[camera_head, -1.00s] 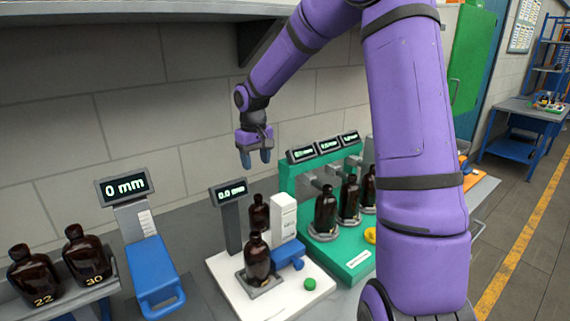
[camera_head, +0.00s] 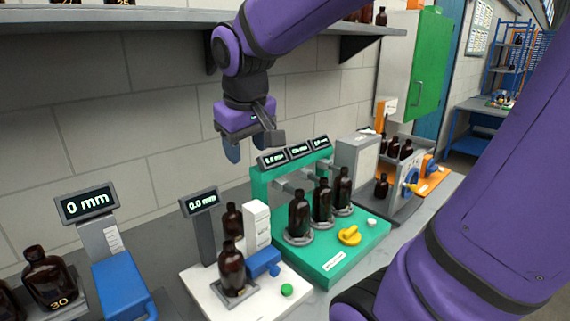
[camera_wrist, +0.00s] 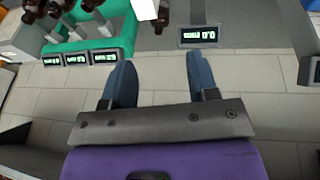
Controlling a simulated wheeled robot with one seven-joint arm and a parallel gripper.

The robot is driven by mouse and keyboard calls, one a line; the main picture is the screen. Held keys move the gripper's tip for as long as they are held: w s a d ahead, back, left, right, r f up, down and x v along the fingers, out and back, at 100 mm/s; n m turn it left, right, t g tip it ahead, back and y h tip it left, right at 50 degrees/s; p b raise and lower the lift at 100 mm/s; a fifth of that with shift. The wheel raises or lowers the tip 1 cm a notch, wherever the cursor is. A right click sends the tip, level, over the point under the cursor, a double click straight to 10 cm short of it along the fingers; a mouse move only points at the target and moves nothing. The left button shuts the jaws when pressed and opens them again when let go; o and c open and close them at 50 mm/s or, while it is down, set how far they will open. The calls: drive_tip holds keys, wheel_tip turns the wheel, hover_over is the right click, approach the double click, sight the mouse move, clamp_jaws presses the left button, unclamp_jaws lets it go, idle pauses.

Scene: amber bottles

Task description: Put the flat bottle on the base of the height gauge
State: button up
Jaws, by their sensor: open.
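My gripper (camera_head: 252,148) is open and empty in the air by the wall, above and behind the gauges; its two blue fingers also show apart in the wrist view (camera_wrist: 158,68). Several brown bottles are in view, and I cannot tell which is the flat one. A white-based gauge (camera_head: 200,284) with a 0.0 mm display carries a brown bottle (camera_head: 232,270) on a grey plate; another brown bottle (camera_head: 233,217) stands behind it. To its left is a blue device (camera_head: 118,284) with a 0 mm display (camera_head: 86,204). I cannot tell for sure which is the height gauge.
A green fixture (camera_head: 335,262) holds a row of three brown bottles (camera_head: 322,203) under three displays, with a yellow knob (camera_head: 349,236) in front. A bottle marked 30 (camera_head: 48,278) stands at left. A grey machine (camera_head: 410,185) stands right; a shelf (camera_head: 160,15) hangs above.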

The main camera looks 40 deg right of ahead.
drive_tip(key=s+a+t+y, duration=0.1)
drive_tip(key=s+t, duration=0.1)
drive_tip(key=s, duration=0.8)
drive_tip(key=shift+s+r, duration=0.3)
drive_tip(key=shift+s, duration=0.1)
drive_tip(key=shift+o, duration=0.2)
drive_tip(key=shift+s+f+y, duration=0.1)
drive_tip(key=shift+s+y, duration=0.2)
drive_tip(key=o, duration=0.3)
drive_tip(key=shift+s, duration=0.1)
drive_tip(key=shift+o, duration=0.8)
drive_tip(key=n+g+h, duration=0.8)
drive_tip(key=n+h, duration=0.3)
hover_over(232, 211)
drive_tip(key=w+a, duration=0.2)
drive_tip(key=a, duration=0.4)
wheel_tip(232, 211, down, 16)
wheel_tip(232, 211, down, 11)
drive_tip(key=w+a+n+h, duration=0.1)
drive_tip(key=a+n+h, duration=0.1)
drive_tip(key=a+n, duration=0.15)
drive_tip(key=shift+n, duration=0.45)
drive_tip(key=shift+w+r+x, duration=0.1)
drive_tip(key=shift+x, duration=2.65)
drive_tip(key=shift+w+r+x, duration=0.1)
drive_tip(key=shift+x, duration=2.7)
